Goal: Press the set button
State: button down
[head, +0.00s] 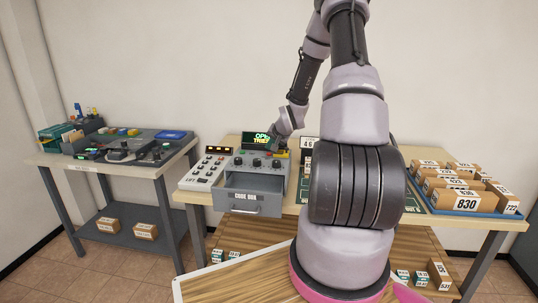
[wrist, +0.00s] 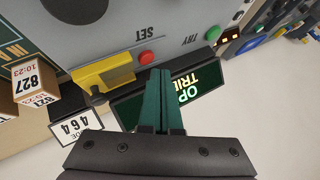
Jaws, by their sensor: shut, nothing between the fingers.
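The set button is the red button (wrist: 147,58) beside the "SET" label on the grey panel (wrist: 125,35), in the wrist view. My gripper (wrist: 159,71) is shut and empty, with its dark green fingertips just beside the red button; I cannot tell whether they touch it. In the head view the grey code box (head: 243,160) stands on the middle table, with its lit display (head: 257,140) at the back. My wrist hangs over the box's right side and the fingertips are hidden there.
A green button (wrist: 213,33) sits by the "TRY" label, and a yellow block (wrist: 103,76) stands left of the red button. The code box's drawer (head: 255,194) is open and looks empty. A blue tray (head: 433,206) of numbered parcels is at right. A side table (head: 90,162) is at left.

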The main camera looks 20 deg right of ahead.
jog(key=shift+f, duration=0.1)
jog(key=shift+f, duration=0.35)
jog(key=shift+f, duration=0.4)
dwell(0.8)
jog(key=shift+r, duration=0.85)
jog(key=shift+r, duration=2.5)
jog(key=shift+r, duration=0.1)
